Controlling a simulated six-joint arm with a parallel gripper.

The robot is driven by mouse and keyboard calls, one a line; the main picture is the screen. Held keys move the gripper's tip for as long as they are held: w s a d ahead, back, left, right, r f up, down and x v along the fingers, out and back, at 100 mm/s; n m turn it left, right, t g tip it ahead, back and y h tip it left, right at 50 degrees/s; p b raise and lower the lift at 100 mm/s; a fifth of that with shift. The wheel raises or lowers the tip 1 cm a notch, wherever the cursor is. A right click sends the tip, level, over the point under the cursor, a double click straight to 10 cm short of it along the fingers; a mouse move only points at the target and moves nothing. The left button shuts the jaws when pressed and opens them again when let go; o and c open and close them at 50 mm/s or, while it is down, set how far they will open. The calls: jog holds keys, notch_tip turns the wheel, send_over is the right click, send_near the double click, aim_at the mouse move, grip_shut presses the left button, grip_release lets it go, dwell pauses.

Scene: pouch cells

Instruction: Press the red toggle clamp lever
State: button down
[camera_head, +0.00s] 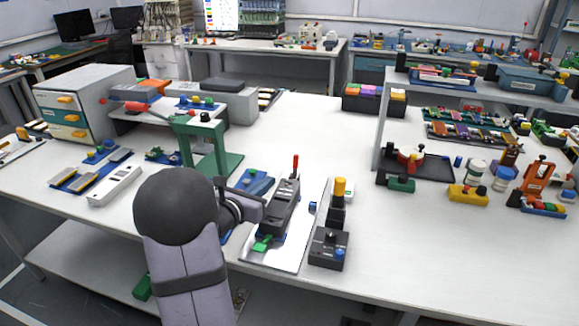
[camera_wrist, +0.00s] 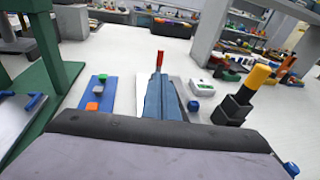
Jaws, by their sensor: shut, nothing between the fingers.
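The red toggle clamp lever (camera_head: 295,166) stands upright at the far end of a long dark clamp fixture (camera_head: 281,208). The fixture sits on a pale plate (camera_head: 311,212). My gripper (camera_head: 250,208) is shut and empty, beside the left of the fixture and nearer the front than the lever. It is apart from the lever. My arm partly hides its fingers in the head view, and I cannot tell whether it touches the fixture.
A green press (camera_head: 208,150) with a red handle stands close on the left. A black box with a yellow-topped post (camera_head: 338,205) stands right of the plate; the post also shows in the wrist view (camera_wrist: 250,90). A blue tray (camera_wrist: 98,92) lies left of the fixture. The table behind the lever is clear.

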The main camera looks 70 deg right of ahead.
aim_at(295, 161)
jog(key=shift+d, duration=0.15)
jog(key=p+x, duration=0.3)
jog(key=x, duration=1)
jog(key=shift+s+d+f, duration=0.1)
jog(key=shift+s+d, duration=0.1)
jog(key=shift+d, duration=0.15)
jog(key=shift+p, duration=0.5)
